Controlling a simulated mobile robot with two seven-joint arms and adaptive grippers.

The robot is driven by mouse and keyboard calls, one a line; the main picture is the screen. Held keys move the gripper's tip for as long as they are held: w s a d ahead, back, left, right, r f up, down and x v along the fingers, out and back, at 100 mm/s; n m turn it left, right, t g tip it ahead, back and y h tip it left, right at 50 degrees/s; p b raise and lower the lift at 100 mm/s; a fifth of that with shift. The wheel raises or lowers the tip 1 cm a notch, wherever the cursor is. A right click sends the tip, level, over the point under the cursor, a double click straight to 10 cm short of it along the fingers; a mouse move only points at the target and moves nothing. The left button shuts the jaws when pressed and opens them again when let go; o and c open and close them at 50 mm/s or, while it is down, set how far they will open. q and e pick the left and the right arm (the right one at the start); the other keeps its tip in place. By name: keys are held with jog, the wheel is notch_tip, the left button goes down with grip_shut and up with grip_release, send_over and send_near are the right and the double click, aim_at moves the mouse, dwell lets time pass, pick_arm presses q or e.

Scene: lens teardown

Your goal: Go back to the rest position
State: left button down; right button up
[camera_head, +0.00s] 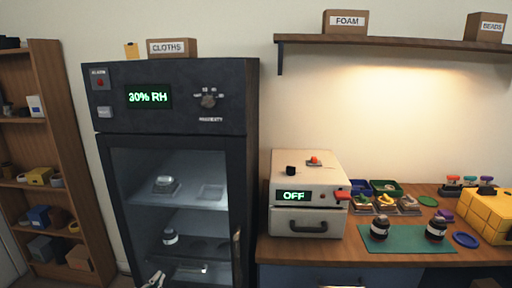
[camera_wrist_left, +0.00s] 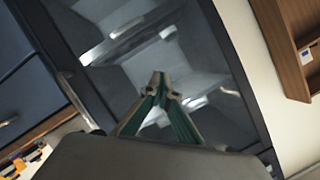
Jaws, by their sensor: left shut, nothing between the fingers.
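My left gripper (camera_head: 155,279) shows at the bottom edge of the head view, low in front of the dark dry cabinet (camera_head: 180,122). In the left wrist view its green-sided fingers (camera_wrist_left: 160,84) come together at the tips, with nothing between them. Behind them is the lit cabinet interior (camera_wrist_left: 135,80), tilted in the picture. I cannot tell how far the fingertips are from the cabinet. My right gripper is in neither view.
The cabinet display (camera_head: 149,96) reads 30% RH; lens parts (camera_head: 165,184) sit on its shelves. To the right, a bench holds a box marked OFF (camera_head: 306,196), a green mat (camera_head: 405,240) with two dark lens parts, trays and a yellow case (camera_head: 487,213). Shelves (camera_head: 50,150) stand left.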

pick_arm(q)
jog(key=s+d+f+n+g+h, duration=0.1)
jog(key=s+d+f, duration=0.3)
jog(key=s+f, duration=0.5)
jog(key=s+d+f+n+g+h, duration=0.2)
jog(key=s+f, duration=0.8)
jog(key=s, duration=0.6)
jog(key=shift+d+g+h, duration=0.4)
jog(key=shift+d+h, duration=0.1)
jog(key=shift+d, duration=0.4)
